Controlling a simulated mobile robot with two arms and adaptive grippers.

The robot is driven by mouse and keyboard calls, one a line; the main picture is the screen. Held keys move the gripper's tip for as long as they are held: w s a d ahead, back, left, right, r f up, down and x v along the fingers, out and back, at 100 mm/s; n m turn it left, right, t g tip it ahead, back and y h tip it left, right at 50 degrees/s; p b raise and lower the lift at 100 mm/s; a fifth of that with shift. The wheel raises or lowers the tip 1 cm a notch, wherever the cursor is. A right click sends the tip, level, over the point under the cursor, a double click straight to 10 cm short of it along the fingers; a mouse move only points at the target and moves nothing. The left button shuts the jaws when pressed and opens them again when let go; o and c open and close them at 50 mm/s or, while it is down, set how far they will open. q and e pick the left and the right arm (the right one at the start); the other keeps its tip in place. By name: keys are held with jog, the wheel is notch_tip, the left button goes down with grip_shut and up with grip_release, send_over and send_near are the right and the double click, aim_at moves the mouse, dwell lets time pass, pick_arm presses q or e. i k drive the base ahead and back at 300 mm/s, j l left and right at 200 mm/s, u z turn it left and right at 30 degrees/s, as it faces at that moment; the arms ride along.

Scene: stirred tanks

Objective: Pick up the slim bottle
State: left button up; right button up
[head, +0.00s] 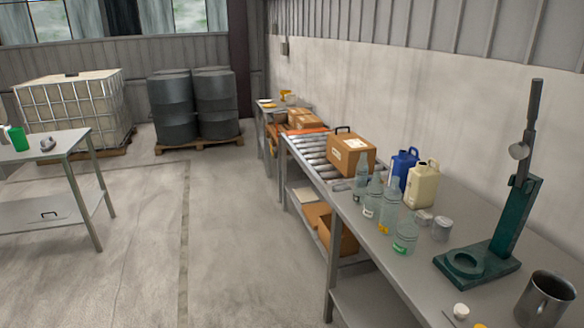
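Several clear bottles stand upright in a loose row near the front edge of the grey workbench (372,262) on the right. The rear bottle (361,178) looks narrow and is partly covered by a second bottle (373,197). A tall bottle (389,213) with a yellow label stands nearer to me. The closest bottle (405,236) is shorter and wider, with a green label. I cannot tell for sure which one is the slim bottle. Neither of my grippers is in view.
Behind the bottles stand a blue jug (403,167) and a cream jug (422,186). Cans (441,228), a green press stand (508,225) and a steel mug (546,300) are to the right. A roller conveyor (312,156) adjoins the bench. The floor (225,250) to the left is clear.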

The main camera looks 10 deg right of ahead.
aim_at(363, 168)
jog(key=i+j+u, duration=0.15)
jog(key=i, duration=0.5)
jog(key=i+u, duration=0.2)
jog(key=i, duration=0.5)
jog(key=i+z, duration=0.35)
jog(key=i+j+z, duration=0.2)
jog(key=z, duration=0.15)
jog(key=i+j+z, duration=0.25)
jog(key=z, duration=0.15)
